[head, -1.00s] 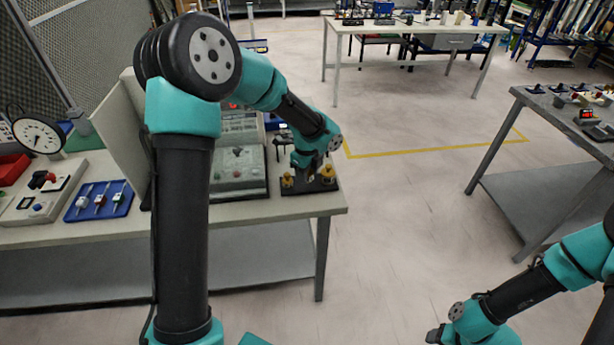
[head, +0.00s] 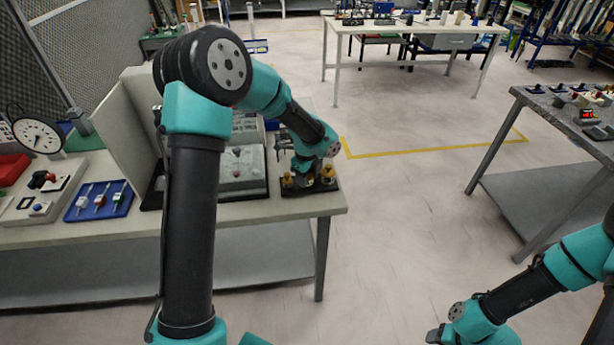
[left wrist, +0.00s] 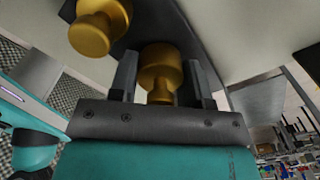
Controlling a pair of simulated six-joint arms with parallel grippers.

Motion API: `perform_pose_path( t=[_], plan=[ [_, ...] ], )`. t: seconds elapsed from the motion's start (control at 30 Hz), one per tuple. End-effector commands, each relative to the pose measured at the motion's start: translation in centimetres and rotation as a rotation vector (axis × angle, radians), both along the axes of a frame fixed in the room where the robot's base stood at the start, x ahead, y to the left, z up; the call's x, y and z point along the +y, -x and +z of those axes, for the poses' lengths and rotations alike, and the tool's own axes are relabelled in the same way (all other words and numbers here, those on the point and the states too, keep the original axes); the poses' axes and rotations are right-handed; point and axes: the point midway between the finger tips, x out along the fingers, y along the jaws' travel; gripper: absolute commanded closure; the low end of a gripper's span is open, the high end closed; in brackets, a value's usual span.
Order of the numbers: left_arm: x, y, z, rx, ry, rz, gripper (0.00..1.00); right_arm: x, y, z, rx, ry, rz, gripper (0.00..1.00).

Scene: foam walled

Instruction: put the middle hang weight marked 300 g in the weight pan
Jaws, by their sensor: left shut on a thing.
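A brass hang weight (left wrist: 160,70) sits between the two fingers of my left gripper (left wrist: 163,78) in the left wrist view, and the fingers are shut on it. In the head view my left gripper (head: 308,175) is at the black weight tray (head: 298,190), between a brass weight (head: 287,181) on the left and another (head: 328,175) on the right. Whether the held weight touches the tray, I cannot tell. No marking is readable. I cannot make out the weight pan. My right gripper (head: 437,335) is small at the bottom right, its fingers unclear.
A second brass weight (left wrist: 98,28) is close beside the left finger in the left wrist view. A grey-green device (head: 240,170) and an upright panel (head: 125,125) stand left of the tray. A blue tray (head: 85,212) and dial gauge (head: 37,136) are further left. The table's right edge is near.

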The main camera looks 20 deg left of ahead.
Motion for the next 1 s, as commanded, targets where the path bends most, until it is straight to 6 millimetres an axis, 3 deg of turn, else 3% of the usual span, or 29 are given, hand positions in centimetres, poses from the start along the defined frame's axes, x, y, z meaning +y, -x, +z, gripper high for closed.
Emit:
perform_pose_path(
  t=[0.1, 0.13, 0.4, 0.77, 1.0],
  plan=[
    [0.0, 0.0, -0.3, 0.001, 0.000, 0.000, 0.89, 0.0, 0.0, 0.0, 0.000, 0.000, 0.000, 0.45],
    [0.0, 0.0, -0.4, 0.002, 0.000, -0.001, 0.55, 0.0, 0.0, 0.0, 0.000, 0.000, 0.000, 0.45],
    [0.0, 0.0, -0.3, 0.001, 0.000, 0.000, 0.31, 0.0, 0.0, 0.0, 0.000, 0.000, 0.000, 0.45],
    [0.0, 0.0, 0.2, -0.001, 0.000, 0.001, 0.31, 0.0, 0.0, 0.0, 0.000, 0.000, 0.000, 0.45],
    [-0.1, -0.1, 3.2, -0.003, 0.000, -0.001, 0.31, 0.0, 0.0, 0.0, 0.000, 0.000, 0.000, 0.45]
  ],
)
